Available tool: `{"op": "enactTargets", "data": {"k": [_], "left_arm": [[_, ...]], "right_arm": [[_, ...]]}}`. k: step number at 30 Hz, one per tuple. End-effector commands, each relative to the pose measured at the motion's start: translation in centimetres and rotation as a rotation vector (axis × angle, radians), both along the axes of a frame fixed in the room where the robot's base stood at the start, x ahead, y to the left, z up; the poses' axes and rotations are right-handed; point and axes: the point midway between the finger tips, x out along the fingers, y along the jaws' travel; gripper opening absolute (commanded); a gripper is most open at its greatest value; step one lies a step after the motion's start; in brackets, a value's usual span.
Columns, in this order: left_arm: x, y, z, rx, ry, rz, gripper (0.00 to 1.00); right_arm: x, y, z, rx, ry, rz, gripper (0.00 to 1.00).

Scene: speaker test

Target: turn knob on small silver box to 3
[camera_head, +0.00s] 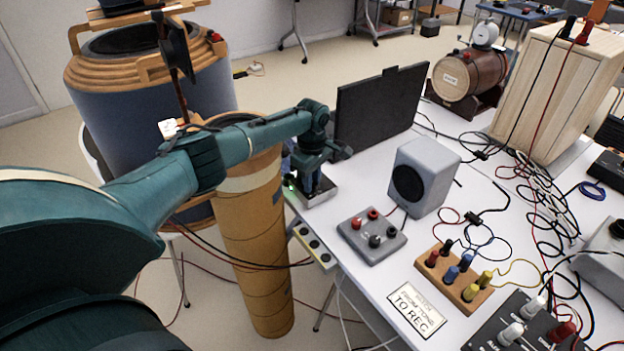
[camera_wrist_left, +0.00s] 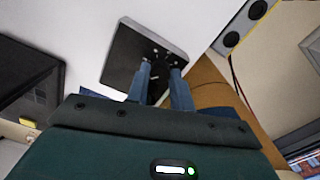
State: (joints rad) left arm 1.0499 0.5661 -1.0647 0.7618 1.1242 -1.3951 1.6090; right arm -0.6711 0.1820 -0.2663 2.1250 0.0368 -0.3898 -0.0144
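The small silver box (camera_head: 318,197) sits at the left edge of the white table in the head view, partly covered by my left gripper (camera_head: 308,186), which points down at it. In the left wrist view the box (camera_wrist_left: 122,52) shows a dark face with a light rim. The two blue fingers of my left gripper (camera_wrist_left: 160,67) stand apart over this face, with a small dark knob (camera_wrist_left: 160,55) at their tips. Whether they press on the knob cannot be seen. The knob's markings are not readable. My right gripper is not in view.
A black panel (camera_head: 378,112) stands behind the gripper. A grey speaker (camera_head: 424,176), a grey terminal box (camera_head: 371,236) and a wooden terminal block (camera_head: 453,278) stand to the right. A brown cylinder (camera_head: 254,240) stands left of the table edge. Loose cables cover the right side.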

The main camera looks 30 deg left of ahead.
Motion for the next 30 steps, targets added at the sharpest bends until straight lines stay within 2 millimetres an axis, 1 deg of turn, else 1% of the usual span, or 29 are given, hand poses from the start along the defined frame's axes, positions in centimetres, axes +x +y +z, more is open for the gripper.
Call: {"op": "enactTargets", "data": {"k": [1,8,14,20,26,30], "left_arm": [[0.0,0.0,0.0,0.000,0.000,0.000,0.18],[0.0,0.0,0.0,0.000,0.000,0.000,0.00],[0.0,0.0,0.1,-0.001,0.001,-0.011,0.00],[-0.1,-0.2,0.3,-0.004,0.002,-0.075,0.00],[-0.1,-0.2,0.3,-0.005,0.004,-0.213,0.00],[-0.1,-0.1,0.1,-0.004,0.003,-0.335,0.00]], "right_arm": [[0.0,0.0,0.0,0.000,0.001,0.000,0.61],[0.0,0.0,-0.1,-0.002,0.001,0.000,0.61],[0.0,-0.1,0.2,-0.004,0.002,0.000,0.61],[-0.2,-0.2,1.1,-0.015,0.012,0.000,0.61],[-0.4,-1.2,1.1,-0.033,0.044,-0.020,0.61],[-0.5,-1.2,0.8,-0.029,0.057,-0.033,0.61]]}}
